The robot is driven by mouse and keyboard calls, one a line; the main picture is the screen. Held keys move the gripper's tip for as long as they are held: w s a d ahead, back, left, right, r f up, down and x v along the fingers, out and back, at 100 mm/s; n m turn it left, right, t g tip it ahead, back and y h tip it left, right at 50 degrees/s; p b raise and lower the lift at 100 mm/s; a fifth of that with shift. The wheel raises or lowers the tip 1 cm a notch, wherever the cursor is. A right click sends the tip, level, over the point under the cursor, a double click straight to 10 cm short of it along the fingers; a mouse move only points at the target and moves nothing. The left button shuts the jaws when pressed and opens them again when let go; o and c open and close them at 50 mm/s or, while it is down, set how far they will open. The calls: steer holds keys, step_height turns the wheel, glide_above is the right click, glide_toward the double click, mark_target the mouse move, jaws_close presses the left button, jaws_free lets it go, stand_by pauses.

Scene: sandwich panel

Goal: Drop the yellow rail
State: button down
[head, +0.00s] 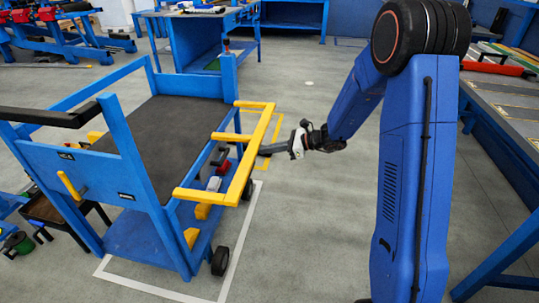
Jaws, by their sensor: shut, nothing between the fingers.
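The yellow rail (256,140) runs along the right side of a blue cart (139,165). Its long bar stands out from the cart on yellow side arms, a little below the level of the dark top. My gripper (263,150) is just to the right of the rail, its dark fingers pointing left at the bar. The fingers are shut with nothing between them. The tips are close to the rail's long bar; I cannot tell whether they touch it.
The cart stands on wheels inside white floor lines (240,238). Small red and yellow items sit on its lower shelf. A workbench (508,110) with tools is at the right. Another blue bench (205,40) is behind.

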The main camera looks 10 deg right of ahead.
steer(key=shift+r, duration=0.25)
steer(key=r, duration=0.4)
steer(key=shift+w+a+r, duration=0.1)
steer(key=shift+a+r, duration=0.1)
steer(key=shift+r, duration=0.15)
